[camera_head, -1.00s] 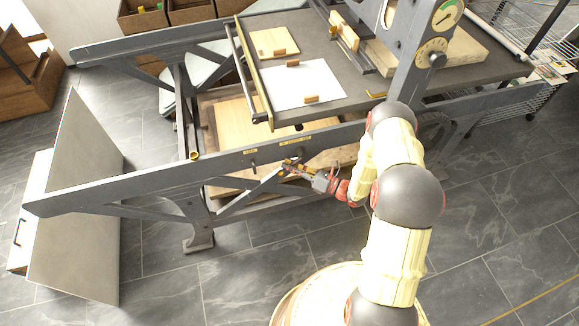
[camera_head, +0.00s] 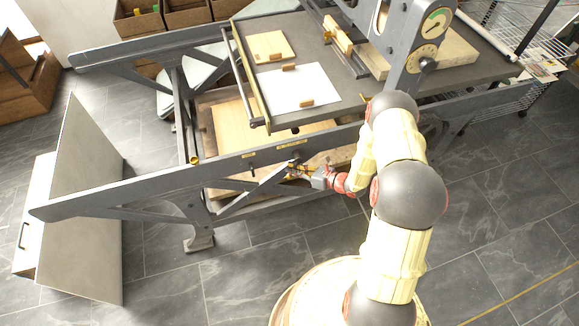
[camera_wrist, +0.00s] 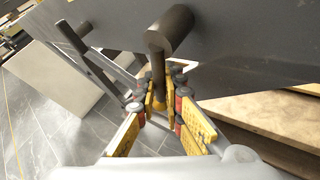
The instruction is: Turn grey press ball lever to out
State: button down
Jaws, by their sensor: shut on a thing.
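The grey press has a long grey side rail (camera_head: 130,190) with small fittings under two brass label plates (camera_head: 293,143). In the head view my gripper (camera_head: 292,171) is at the rail's near side, below the right label; the lever is mostly hidden there.
A second dark lever (camera_wrist: 72,36) stands on the rail to the left in the wrist view. A diagonal grey brace (camera_head: 255,188) runs close to my gripper. Wooden boards (camera_head: 228,127) lie behind the rail. The tiled floor in front is clear.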

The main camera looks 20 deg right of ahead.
jog(key=shift+d+f+n+g+h+p, duration=0.25)
jog(key=shift+d+n+g+h+p, duration=0.35)
jog(key=shift+d+n+h, duration=0.7)
jog(key=shift+a+m+h, duration=0.1)
jog(key=shift+m+h, duration=0.2)
jog(key=c, duration=2.2)
grip_release()
jog(key=shift+o, duration=0.2)
jog(key=v, duration=1.2)
jog(key=shift+s+f, duration=0.1)
